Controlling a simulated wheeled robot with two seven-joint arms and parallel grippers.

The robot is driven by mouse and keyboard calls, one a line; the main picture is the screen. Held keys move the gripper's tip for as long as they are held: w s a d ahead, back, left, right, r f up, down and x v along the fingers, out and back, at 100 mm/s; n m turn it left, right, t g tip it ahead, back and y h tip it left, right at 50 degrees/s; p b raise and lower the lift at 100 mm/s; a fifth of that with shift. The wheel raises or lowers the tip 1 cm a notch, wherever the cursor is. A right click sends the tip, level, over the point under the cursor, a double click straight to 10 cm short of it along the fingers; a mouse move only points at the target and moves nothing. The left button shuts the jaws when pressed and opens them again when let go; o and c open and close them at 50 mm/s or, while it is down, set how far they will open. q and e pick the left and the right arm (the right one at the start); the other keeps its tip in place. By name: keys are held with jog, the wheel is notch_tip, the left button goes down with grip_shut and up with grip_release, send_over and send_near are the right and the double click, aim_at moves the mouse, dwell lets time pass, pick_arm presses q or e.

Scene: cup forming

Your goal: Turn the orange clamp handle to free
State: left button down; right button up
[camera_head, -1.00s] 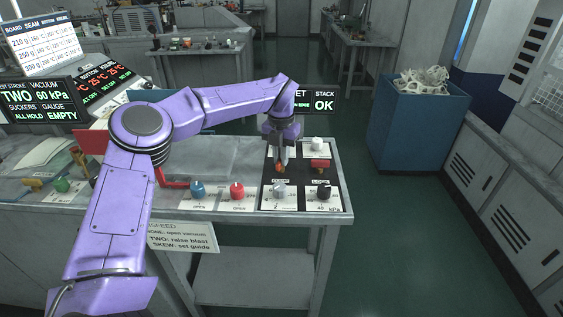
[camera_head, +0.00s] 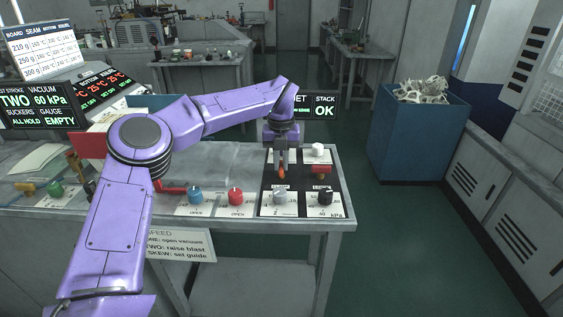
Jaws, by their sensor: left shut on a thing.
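The orange clamp handle (camera_head: 282,174) is small and sits on the black control panel (camera_head: 265,207) at the right end of the bench. My left gripper (camera_head: 281,167) reaches down over the panel and is shut on the orange handle. The gripper hides the handle's upper part, and only its lower orange end shows, pointing towards the front of the bench. My right gripper is not in view.
Grey (camera_head: 281,196) and black (camera_head: 325,195) knobs stand in front of the handle. A white knob (camera_head: 318,149) and a red part (camera_head: 321,170) are to its right. Blue (camera_head: 195,194) and red (camera_head: 235,195) knobs are to the left. A blue bin (camera_head: 420,140) stands beyond.

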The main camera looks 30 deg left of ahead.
pick_arm(q)
jog(key=c, duration=1.1)
grip_release()
jog(key=shift+w, duration=0.1)
jog(key=shift+c, duration=0.2)
jog(key=shift+r, duration=0.1)
notch_tip(320, 180, up, 10)
jog(key=shift+r, duration=0.15)
jog(key=shift+w+d, duration=0.1)
